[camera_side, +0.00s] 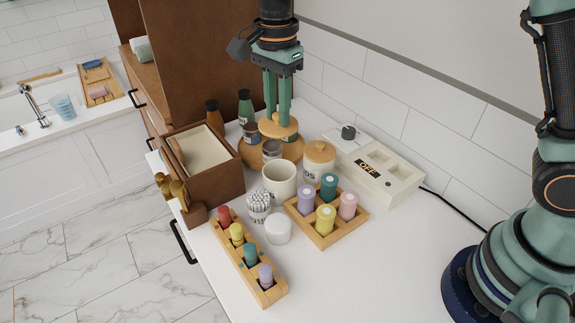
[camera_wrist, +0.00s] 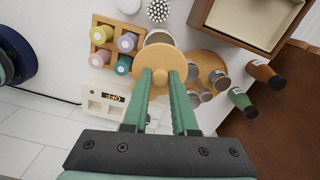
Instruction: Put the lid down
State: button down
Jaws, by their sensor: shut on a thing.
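My gripper (camera_side: 278,112) is shut on the knob of a round wooden lid (camera_side: 278,126), which it holds in the air over the counter. In the wrist view the lid (camera_wrist: 160,58) lies flat between the fingertips (camera_wrist: 160,77). An open white jar (camera_side: 280,183) stands on the counter below the lid in the side view. In the wrist view a white jar (camera_wrist: 159,35) shows partly behind the lid, mostly hidden. Another white jar with lettering (camera_side: 319,170) wears a wooden lid (camera_side: 319,151).
A round wooden tray (camera_side: 252,158) with small jars stands behind. A wooden rack (camera_side: 325,237) of coloured bottles, a white control box (camera_side: 375,165), a cup of swabs (camera_side: 258,208), a small white jar (camera_side: 277,230) and a brown box (camera_side: 225,180) crowd around. The counter's front right is clear.

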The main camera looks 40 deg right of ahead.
notch_tip(320, 180, up, 7)
jog(key=shift+r, duration=0.5)
jog(key=shift+s+a+r, duration=0.15)
jog(key=shift+s+r, duration=0.05)
jog(key=s+a+f+n, duration=0.1)
jog(key=s+a+f, duration=0.2)
jog(key=s, duration=0.6)
jog(key=s+a+f, duration=0.4)
jog(key=s, duration=0.5)
notch_tip(320, 180, down, 20)
jog(key=shift+w+d+r, duration=0.1)
